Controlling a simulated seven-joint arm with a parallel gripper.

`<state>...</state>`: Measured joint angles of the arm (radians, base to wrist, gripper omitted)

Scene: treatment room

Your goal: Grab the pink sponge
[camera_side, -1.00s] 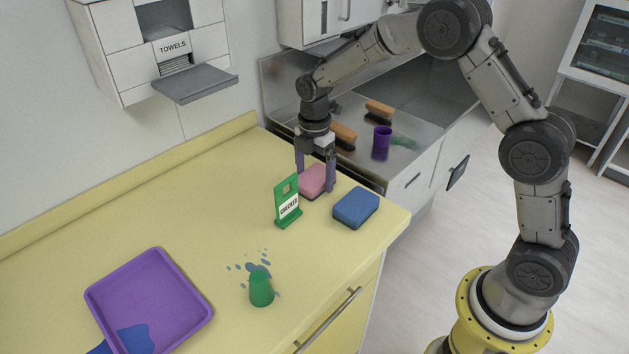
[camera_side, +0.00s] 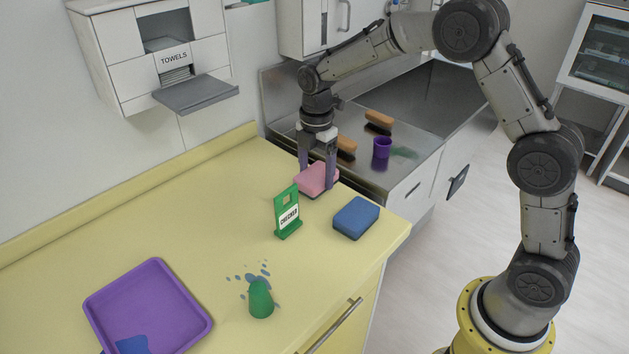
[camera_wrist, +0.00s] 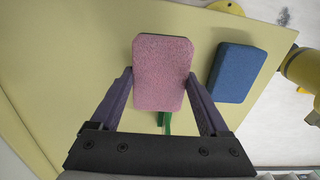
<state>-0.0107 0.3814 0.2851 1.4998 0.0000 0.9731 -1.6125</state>
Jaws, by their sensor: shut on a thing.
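The pink sponge (camera_side: 313,181) is at the far end of the yellow counter in the side view, behind the green sign. My gripper (camera_side: 317,176) points down and its two purple fingers are shut on the sponge's sides. In the wrist view the sponge (camera_wrist: 163,90) sits between the fingers of my gripper (camera_wrist: 162,76), its broad textured face towards the camera. I cannot tell whether the sponge's underside touches the counter or is slightly above it.
A green "CHECKED" sign (camera_side: 287,213) stands close in front of the sponge. A blue sponge (camera_side: 356,217) lies to the right. A green cone-like piece (camera_side: 260,300) and purple tray (camera_side: 206,325) are nearer. Brushes (camera_side: 379,119) and a purple cup (camera_side: 382,148) are on the metal sink top.

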